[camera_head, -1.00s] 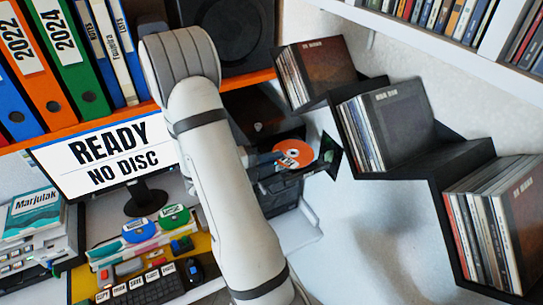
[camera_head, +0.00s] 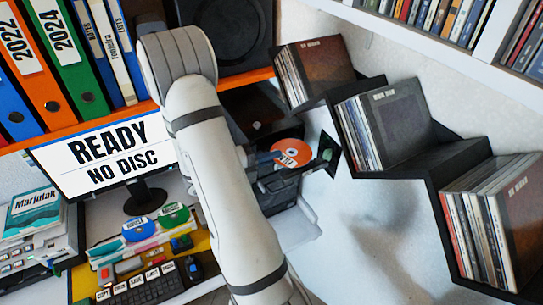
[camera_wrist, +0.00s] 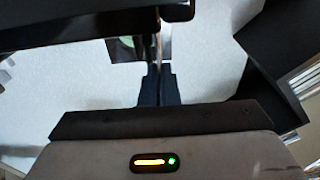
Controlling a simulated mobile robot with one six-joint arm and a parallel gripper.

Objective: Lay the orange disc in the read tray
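The orange disc (camera_head: 291,154), with a white label patch, is held in my gripper (camera_head: 272,158) in the head view. It is apart from the shelves. In the wrist view my gripper (camera_wrist: 157,88) has its fingers together on the thin disc (camera_wrist: 159,45), seen nearly edge-on. A black drive unit (camera_head: 278,188) stands below the disc, partly behind my arm. I cannot tell which part of it is the read tray. The monitor (camera_head: 105,155) reads "READY NO DISC".
A dark square panel with a green patch (camera_head: 328,155) is just right of the disc. Stepped black shelves (camera_head: 440,165) with disc cases rise at the right.

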